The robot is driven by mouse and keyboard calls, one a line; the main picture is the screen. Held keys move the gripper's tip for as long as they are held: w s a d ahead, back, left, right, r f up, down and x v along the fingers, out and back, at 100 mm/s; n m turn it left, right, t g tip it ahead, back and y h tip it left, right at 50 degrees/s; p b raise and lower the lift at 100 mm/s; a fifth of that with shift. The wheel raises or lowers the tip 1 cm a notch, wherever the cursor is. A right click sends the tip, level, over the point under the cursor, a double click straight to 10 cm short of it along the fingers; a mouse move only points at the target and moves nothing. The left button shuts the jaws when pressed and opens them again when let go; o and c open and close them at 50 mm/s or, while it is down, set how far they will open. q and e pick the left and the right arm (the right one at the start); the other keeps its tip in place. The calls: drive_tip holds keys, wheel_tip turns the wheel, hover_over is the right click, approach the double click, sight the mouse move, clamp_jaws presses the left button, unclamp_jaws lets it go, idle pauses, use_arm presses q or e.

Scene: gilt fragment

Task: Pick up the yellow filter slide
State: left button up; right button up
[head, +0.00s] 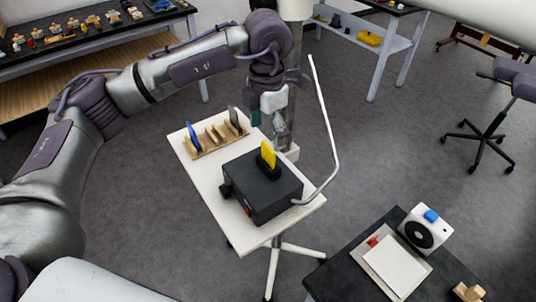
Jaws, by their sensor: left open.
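The yellow filter slide (268,154) stands upright in a slot on top of a black box (262,190) on a small white table. My left gripper (267,120) points down, a little above the slide in the picture. Its fingers are apart and hold nothing. A gap shows between the fingertips and the slide, but I cannot tell how far apart they are in depth. My right gripper is not in view.
A wooden rack (214,137) with a blue slide (193,137) and a grey slide (234,118) stands behind the box. A thin bent light-coloured rod (329,125) rises at the box's right. A dark table (340,270) with a white device (425,230) is at lower right.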

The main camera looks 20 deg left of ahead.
sight(268, 147)
use_arm(q)
wheel_tip(268, 147, down, 2)
drive_tip(key=shift+d+f+p, duration=0.1)
drive_tip(key=shift+p, duration=0.7)
drive_tip(key=shift+s+f+p, duration=0.25)
drive_tip(key=shift+f+p, duration=0.35)
drive_tip(key=shift+f, duration=0.55)
drive_tip(key=shift+w+f, duration=0.1)
drive_tip(key=shift+f, duration=0.6)
drive_tip(key=c, duration=1)
drive_tip(key=shift+c, duration=0.2)
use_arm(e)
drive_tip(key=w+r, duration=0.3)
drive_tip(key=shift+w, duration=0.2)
use_arm(q)
drive_tip(key=shift+r, duration=0.1)
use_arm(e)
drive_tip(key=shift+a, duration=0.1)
